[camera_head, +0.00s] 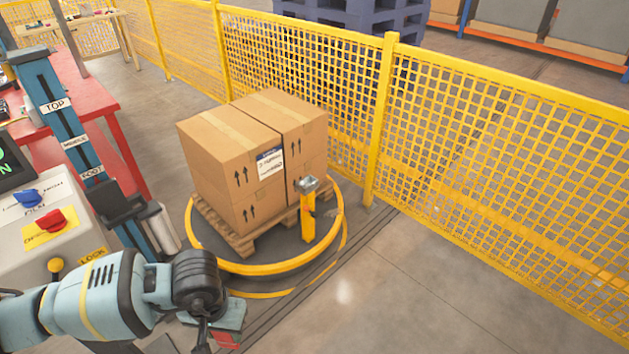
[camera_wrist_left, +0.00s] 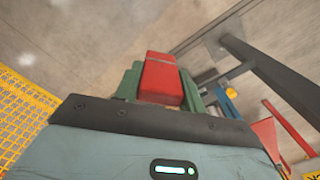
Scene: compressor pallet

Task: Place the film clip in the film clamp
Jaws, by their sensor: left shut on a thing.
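A red block, which I take to be the film clip (camera_wrist_left: 160,78), is between the green fingers of my left gripper (camera_wrist_left: 161,88) in the left wrist view. The gripper is shut on it. In the head view my left gripper (camera_head: 222,336) is at the bottom, and part of the red clip (camera_head: 228,338) shows there. A short yellow post with a grey head (camera_head: 307,185) stands at the pallet's front right corner; the head may be the film clamp, but I cannot be sure. The gripper is well apart from it, lower and to the left in the picture. My right gripper is not in view.
Stacked cartons (camera_head: 250,155) stand on a wooden pallet (camera_head: 237,238) inside a yellow ring (camera_head: 270,267). A yellow mesh fence (camera_head: 480,130) runs behind. A blue labelled column (camera_head: 62,110) and a control panel (camera_head: 40,215) are at left. Open floor lies at lower right.

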